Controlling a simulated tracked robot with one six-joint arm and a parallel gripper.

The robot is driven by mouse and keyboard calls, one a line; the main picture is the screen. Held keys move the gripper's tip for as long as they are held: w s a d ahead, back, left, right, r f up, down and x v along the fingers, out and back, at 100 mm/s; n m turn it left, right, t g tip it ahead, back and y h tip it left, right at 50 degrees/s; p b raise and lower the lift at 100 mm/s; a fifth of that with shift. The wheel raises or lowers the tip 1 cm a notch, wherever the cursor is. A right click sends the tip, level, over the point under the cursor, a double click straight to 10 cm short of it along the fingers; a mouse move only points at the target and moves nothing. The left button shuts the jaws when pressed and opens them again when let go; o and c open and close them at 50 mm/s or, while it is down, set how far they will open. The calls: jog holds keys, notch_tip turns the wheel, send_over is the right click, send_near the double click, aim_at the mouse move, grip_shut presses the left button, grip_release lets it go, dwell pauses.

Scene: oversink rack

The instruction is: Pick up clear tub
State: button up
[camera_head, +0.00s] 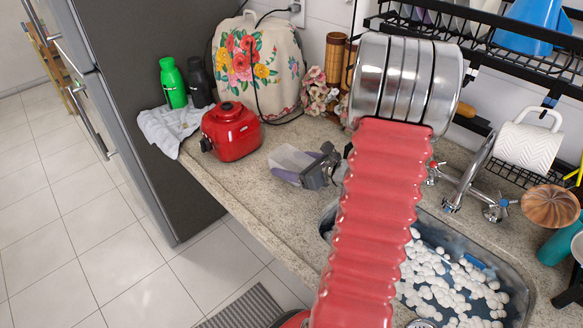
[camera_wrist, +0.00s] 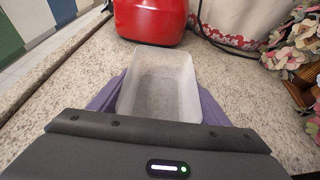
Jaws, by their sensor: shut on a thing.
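The clear tub (camera_wrist: 160,82) is a small translucent open-topped box, seen from above in the wrist view. It also shows in the head view (camera_head: 292,157) on or just above the counter, left of the sink. My gripper (camera_wrist: 160,101) has a purple finger along each side of the tub and is shut on it. In the head view my gripper (camera_head: 294,172) reaches the tub from the right. The tub looks empty. Its base is hidden, so I cannot tell whether it touches the counter.
A red appliance (camera_head: 232,131) stands just beyond the tub. Flowers (camera_head: 318,92) and a floral cover (camera_head: 256,62) are behind. The sink (camera_head: 517,277) with white foam is right. The counter (camera_head: 228,183) in front of the tub is clear.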

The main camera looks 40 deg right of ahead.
jog(key=c, duration=0.4)
jog(key=shift+r, duration=0.15)
jog(key=shift+c, duration=0.2)
notch_tip(320, 180, up, 10)
dwell(0.5)
dwell(0.4)
